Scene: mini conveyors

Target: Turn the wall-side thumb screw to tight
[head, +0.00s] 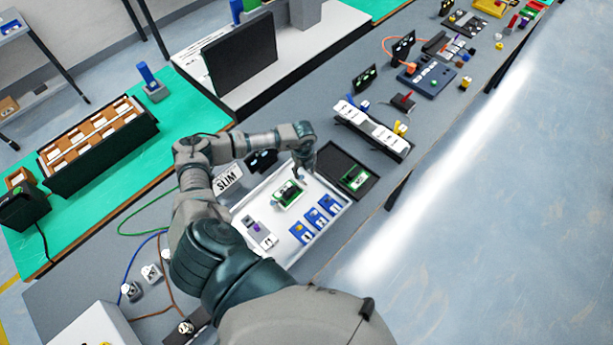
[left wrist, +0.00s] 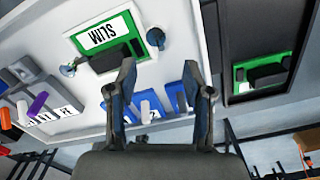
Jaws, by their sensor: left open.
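A green module (left wrist: 108,40) with a white SLIM label lies on the white tray. It also shows in the head view (head: 288,194). A round dark thumb screw (left wrist: 155,38) stands at the module's right end in the left wrist view, and another (left wrist: 68,70) at its left end. I cannot tell which is the wall-side one or how tight either is. My left gripper (left wrist: 160,75) is open, its fingers apart with nothing between them. In the head view it (head: 302,172) hangs over the tray beside the module. My right gripper is not in view.
Blue modules (head: 303,232) sit along the tray's near side, with a grey one (head: 262,234) to the left. An open black case (head: 362,192) holding a green part stands right of the tray. A white block strip (head: 372,128) lies beyond it.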

